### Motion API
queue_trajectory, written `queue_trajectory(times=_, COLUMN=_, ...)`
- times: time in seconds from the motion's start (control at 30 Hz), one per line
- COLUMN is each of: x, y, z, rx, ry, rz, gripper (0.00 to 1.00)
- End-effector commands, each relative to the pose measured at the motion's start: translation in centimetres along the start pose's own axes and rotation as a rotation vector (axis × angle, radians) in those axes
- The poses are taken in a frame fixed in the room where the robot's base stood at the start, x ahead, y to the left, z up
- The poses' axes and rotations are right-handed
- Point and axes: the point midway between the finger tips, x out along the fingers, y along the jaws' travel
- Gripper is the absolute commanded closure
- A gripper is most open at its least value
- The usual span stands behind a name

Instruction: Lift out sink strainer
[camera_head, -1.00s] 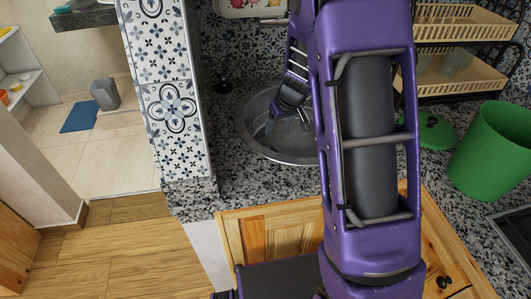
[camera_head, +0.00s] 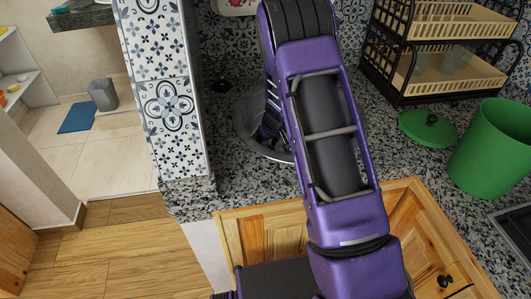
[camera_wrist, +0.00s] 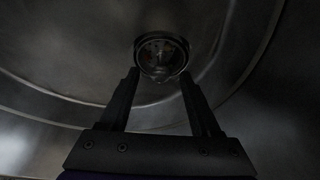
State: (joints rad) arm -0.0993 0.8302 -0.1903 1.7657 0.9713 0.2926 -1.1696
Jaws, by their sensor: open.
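The sink strainer (camera_wrist: 161,57) is a small round metal basket in the drain at the bottom of the sink, seen in the wrist view. My gripper (camera_wrist: 160,75) is open, with its two fingers on either side of the strainer's lower part in that view. Nothing is held between them. Whether the fingertips touch the strainer or hover above it cannot be told. In the head view, the round steel sink (camera_head: 243,122) is set in the granite counter. My arm covers much of the sink there, and the strainer is hidden.
A green bin (camera_head: 490,150) and a green lid (camera_head: 428,128) stand on the counter at the right. A dark rack with beige trays (camera_head: 440,80) stands behind them. A tiled wall end (camera_head: 172,110) rises close to the sink's left. Wooden cabinets (camera_head: 265,236) lie below the counter.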

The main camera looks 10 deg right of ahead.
Motion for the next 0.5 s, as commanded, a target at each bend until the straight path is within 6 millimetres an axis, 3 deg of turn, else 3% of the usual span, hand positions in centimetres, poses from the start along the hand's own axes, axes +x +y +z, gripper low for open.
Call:
queue_trajectory(times=0.23, x=0.12, y=0.00, z=-0.04, rx=0.000, ry=0.001, rz=0.000, gripper=0.38)
queue_trajectory(times=0.5, x=0.10, y=0.00, z=-0.02, rx=0.000, ry=0.001, rz=0.000, gripper=0.86)
